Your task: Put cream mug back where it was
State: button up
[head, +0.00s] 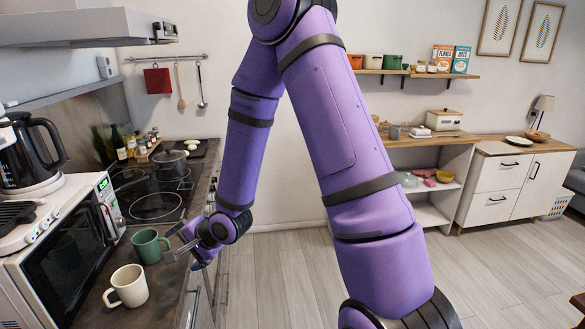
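The cream mug (130,286) stands upright on the dark counter at the lower left, in front of the microwave, with its handle to the left. A green mug (147,247) stands upright just behind it. My gripper (178,243) is at the counter's right edge, beside the green mug's right side and up and to the right of the cream mug. It is apart from the cream mug. The fingers are small and overlap the green mug's edge in the picture. I cannot tell whether they touch it or how far they are spread.
The microwave (75,254) borders the mugs on the left, with a coffee maker (29,155) on top. A cooktop (157,195) with a dark pot (170,163) lies behind. A wall shelf (410,74) and white cabinet (508,188) stand across the room. Open floor lies right.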

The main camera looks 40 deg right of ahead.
jog(key=s+d+r+n+g+h, duration=0.1)
jog(key=s+d+r+n+h, duration=0.25)
jog(key=r, duration=0.55)
jog(key=s+d+r+n+g+h, duration=0.1)
jog(key=s+d+r+n+h, duration=0.15)
jog(key=s+d+r, duration=0.4)
jog(key=s+r+n+g, duration=0.1)
jog(key=s+r+n, duration=0.2)
jog(key=s+r, duration=0.3)
jog(key=s+r+n, duration=0.3)
jog(key=s+r, duration=0.4)
jog(key=s, duration=0.6)
jog(key=shift+a+n+g+y, duration=0.25)
jog(key=shift+n+g+y, duration=0.05)
jog(key=shift+g, duration=0.1)
jog(key=shift+r, duration=0.1)
